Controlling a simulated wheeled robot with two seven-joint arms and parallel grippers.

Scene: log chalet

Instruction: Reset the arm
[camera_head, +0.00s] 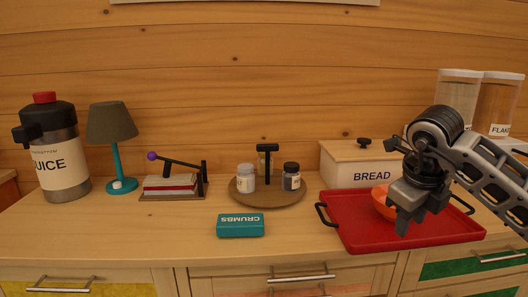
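My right arm comes in from the right edge. Its grey and black gripper (402,220) points down over the red tray, in front of the orange bowl (381,200) and hiding part of it. The finger gap is too small and dark to tell whether it is open or shut, and no held thing shows. I cannot tell whether it touches the bowl. My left arm and gripper are not in view.
The red tray (365,236) sits at the counter's right. Behind it stand a bread box (346,174) and clear canisters (459,92). A turntable (264,200) with jars, a teal crumbs box (240,226), a lever press (175,185), a lamp (112,124) and a juice dispenser (56,160) stand leftward.

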